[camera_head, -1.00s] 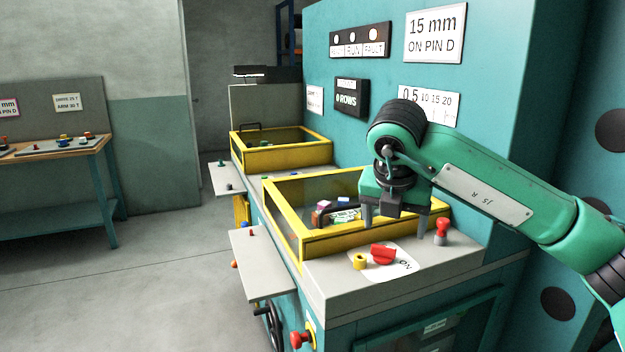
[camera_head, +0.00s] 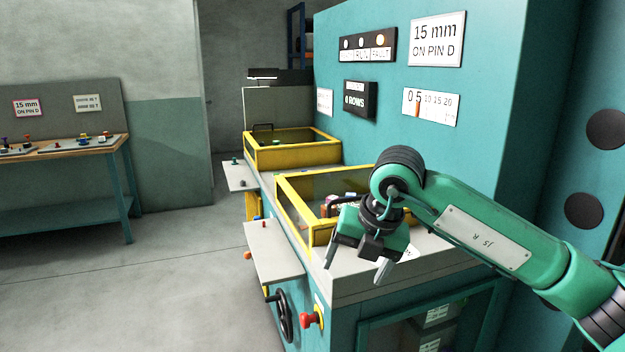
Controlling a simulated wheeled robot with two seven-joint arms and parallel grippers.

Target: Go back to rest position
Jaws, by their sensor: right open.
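My right gripper (camera_head: 356,266) shows in the head view above the front of the teal machine's grey top. Its two grey fingers are spread and tilted down to the left, with nothing between them. The green right arm (camera_head: 480,232) comes in from the right. The gripper and wrist hide most of the "ON" plate (camera_head: 410,254) and the controls beside it. My left gripper is not in view.
Yellow-framed guard boxes (camera_head: 293,154) stand on the machine. A grey side shelf (camera_head: 272,252), a black handwheel (camera_head: 284,316) and a red knob (camera_head: 308,320) stick out at its left. A workbench (camera_head: 62,152) stands far left; the floor between is clear.

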